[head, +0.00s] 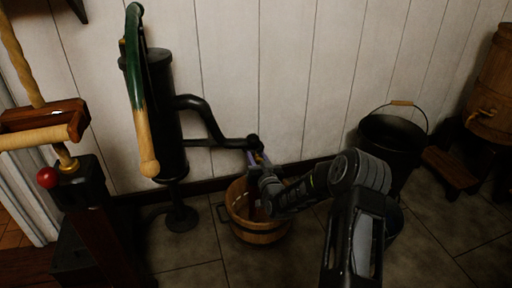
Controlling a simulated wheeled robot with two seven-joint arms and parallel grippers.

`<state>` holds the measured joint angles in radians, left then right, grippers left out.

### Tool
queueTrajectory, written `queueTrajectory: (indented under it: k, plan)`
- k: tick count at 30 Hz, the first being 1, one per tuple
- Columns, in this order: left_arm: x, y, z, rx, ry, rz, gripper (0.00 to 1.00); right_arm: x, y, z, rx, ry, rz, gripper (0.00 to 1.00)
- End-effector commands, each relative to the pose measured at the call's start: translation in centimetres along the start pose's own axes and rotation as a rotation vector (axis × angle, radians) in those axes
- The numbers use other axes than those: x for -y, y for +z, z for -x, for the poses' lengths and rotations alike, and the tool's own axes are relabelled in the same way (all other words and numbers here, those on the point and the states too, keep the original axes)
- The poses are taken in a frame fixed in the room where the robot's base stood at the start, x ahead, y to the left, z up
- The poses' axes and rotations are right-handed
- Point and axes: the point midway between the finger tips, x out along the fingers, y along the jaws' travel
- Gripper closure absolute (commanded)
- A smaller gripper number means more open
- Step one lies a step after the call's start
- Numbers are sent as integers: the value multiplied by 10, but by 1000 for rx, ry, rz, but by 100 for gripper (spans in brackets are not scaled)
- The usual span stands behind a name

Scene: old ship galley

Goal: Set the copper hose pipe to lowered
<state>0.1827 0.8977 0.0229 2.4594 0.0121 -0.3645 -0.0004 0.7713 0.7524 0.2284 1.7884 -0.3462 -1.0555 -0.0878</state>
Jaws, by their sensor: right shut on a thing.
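A black hand pump (167,110) stands against the wall at the left. A bent dark pipe (205,112) leaves its body and curves down to the right, and a thin straight bar (215,143) runs beside its lower end. I take this pipe for the hose pipe; it looks black, not copper, in this light. Its end joint is above the wooden bucket (258,232). My right gripper (258,160) is shut at that end, just below the joint; its fingers partly hide what they hold. My left gripper is out of view.
The pump's green and wooden handle (138,95) hangs in front of the pump body. A black bucket (392,140) stands at the right by a wooden step (452,172) and barrel (492,95). A dark stand with a red knob (47,178) is at the left.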

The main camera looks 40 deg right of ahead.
Motion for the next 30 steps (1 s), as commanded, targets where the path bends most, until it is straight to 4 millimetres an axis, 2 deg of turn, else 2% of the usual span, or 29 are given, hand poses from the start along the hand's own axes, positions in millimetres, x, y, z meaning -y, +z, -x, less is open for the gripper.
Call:
queueTrajectory:
  k: [3,14,15,22,30]
  plan:
    - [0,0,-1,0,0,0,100,-2,10,0,3,0,-1,100]
    - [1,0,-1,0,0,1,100,-3,14,1,8,2,-1,100]
    - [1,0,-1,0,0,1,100,-3,14,1,9,2,-1,64]
    - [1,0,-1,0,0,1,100,-2,12,0,4,1,-1,45]
    - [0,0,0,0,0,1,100,-2,10,1,2,1,-1,44]
